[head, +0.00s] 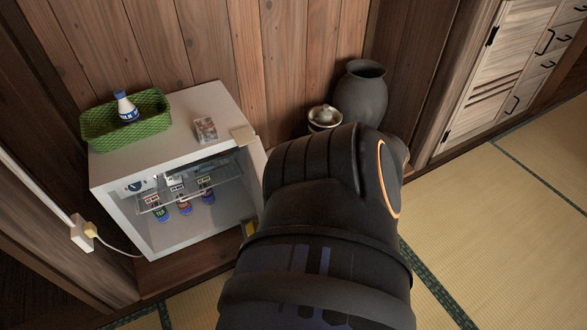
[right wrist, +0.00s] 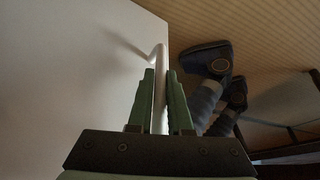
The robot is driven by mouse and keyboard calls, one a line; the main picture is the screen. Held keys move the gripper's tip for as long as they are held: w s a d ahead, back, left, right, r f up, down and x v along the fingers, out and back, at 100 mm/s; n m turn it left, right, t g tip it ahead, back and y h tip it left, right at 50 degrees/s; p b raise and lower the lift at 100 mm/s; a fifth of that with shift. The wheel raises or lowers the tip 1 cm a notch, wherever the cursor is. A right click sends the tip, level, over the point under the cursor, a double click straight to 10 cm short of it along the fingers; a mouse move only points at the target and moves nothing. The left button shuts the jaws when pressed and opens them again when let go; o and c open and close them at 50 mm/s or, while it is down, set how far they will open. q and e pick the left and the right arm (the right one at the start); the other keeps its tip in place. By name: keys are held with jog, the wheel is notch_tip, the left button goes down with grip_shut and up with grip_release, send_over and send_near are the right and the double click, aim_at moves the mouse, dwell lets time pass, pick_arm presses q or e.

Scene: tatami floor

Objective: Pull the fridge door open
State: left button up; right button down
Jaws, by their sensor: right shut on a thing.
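The small white fridge (head: 125,188) stands against the wooden wall in the head view, with its front open and its inside showing. Its door (head: 256,165) is swung out to the right, and my right arm hides most of it. In the right wrist view the pale door panel (right wrist: 60,75) fills the left side. My right gripper (right wrist: 160,80) is shut on the door's handle bar (right wrist: 158,62), with one finger on each side. In the head view this gripper is hidden behind my arm. My left gripper is in neither view.
Several small bottles (head: 184,207) are inside the fridge around a wire shelf. A green basket (head: 148,128) with a milk bottle (head: 126,106) and a small box (head: 205,129) sit on top. A dark vase (head: 361,95) stands behind my arm. Tatami floor (head: 500,225) is clear at right.

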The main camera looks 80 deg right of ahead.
jog(key=shift+n, duration=0.6)
jog(key=shift+s+d+b, duration=0.2)
jog(key=shift+s+d, duration=0.5)
jog(key=shift+s, duration=0.15)
jog(key=shift+s+d+b, duration=0.15)
jog(key=shift+s+d, duration=0.5)
jog(key=shift+s, duration=0.2)
jog(key=c, duration=0.8)
grip_release()
jog(key=shift+c, duration=0.2)
